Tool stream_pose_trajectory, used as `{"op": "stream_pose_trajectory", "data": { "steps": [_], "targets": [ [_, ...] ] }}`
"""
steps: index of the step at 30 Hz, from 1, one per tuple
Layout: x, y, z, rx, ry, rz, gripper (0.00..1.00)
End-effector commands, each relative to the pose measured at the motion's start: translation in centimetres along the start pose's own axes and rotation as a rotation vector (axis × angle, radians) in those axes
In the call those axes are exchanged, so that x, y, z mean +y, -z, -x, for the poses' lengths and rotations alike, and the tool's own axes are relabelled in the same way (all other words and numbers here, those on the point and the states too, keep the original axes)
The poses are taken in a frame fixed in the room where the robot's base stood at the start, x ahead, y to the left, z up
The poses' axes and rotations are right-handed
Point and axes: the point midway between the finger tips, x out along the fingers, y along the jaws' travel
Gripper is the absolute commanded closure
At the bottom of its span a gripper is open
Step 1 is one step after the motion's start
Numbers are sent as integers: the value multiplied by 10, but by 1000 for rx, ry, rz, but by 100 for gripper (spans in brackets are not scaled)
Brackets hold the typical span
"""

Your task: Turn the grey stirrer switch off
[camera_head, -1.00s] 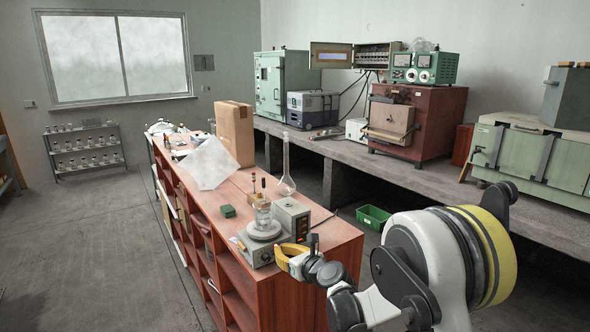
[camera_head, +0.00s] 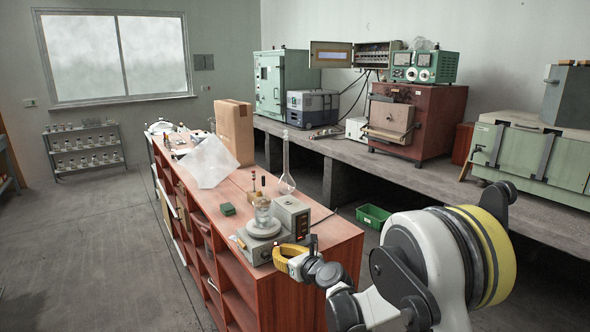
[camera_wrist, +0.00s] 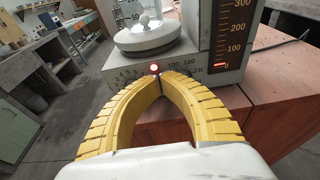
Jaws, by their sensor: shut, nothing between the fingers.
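The grey stirrer (camera_head: 259,248) stands near the front end of the red-brown bench, with a glass beaker (camera_head: 263,212) on its round white plate. In the wrist view, its front panel (camera_wrist: 122,76) has printed numbers and a lit red lamp (camera_wrist: 154,68). My gripper (camera_head: 277,252) has its yellow fingers shut and empty at the stirrer's front. In the wrist view, the fingertips (camera_wrist: 159,82) are just below the lamp, touching or very near the panel. They cover part of the panel, and I cannot make out the switch or its position.
A grey box (camera_head: 291,217) with a scale and a red light (camera_wrist: 221,66) stands right beside the stirrer. A tall glass flask (camera_head: 287,165), a small green block (camera_head: 227,210) and a cardboard box (camera_head: 235,133) stand farther back. Bare bench top (camera_head: 335,238) lies to the right.

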Motion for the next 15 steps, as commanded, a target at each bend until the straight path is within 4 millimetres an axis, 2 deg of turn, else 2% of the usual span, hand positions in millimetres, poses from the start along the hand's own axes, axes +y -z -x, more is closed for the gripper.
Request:
{"op": "stream_pose_trajectory", "data": {
  "steps": [15],
  "targets": [
    [4, 0, -1, 0, -2, 0, 100]
  ]
}}
